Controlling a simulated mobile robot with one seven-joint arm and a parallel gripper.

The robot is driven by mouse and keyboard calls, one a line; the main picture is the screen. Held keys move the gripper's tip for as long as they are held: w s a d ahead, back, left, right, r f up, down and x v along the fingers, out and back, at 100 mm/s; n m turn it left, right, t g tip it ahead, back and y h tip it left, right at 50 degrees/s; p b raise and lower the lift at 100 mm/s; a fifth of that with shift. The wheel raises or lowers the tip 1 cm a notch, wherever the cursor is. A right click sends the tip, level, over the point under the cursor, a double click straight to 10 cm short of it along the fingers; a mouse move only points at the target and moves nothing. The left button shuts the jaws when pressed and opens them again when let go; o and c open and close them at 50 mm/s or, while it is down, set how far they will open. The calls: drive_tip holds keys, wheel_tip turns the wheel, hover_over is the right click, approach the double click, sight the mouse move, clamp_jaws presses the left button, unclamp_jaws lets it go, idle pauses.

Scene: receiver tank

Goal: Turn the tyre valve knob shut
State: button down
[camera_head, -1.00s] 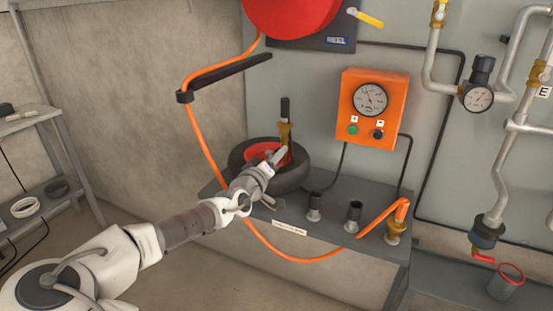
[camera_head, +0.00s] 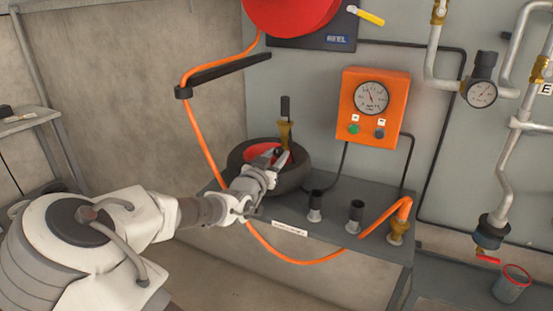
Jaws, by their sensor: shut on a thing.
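The dark tyre (camera_head: 297,179) with a red hub (camera_head: 256,152) lies on the grey shelf. A brass fitting with a black upright handle (camera_head: 285,124) stands behind my gripper at the tyre. My gripper (camera_head: 274,157) reaches in over the tyre's hub from the lower left, its two fingers spread either side of something small. It is shut on what appears to be the tyre valve knob, which the fingers and wrist mostly hide. How far the knob is turned cannot be seen.
An orange gauge box (camera_head: 374,108) hangs on the panel to the right. Several short sockets, one being a black-topped one (camera_head: 315,205), stand on the shelf right of the tyre.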

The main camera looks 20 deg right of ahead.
drive_tip(key=shift+m, duration=0.6)
drive_tip(key=shift+r+m, duration=0.1)
drive_tip(key=shift+m, duration=0.2)
drive_tip(key=c, duration=0.5)
unclamp_jaws()
drive_tip(key=p+v, duration=0.4)
drive_tip(key=v, duration=1.3)
drive_tip(key=shift+s+a, duration=0.15)
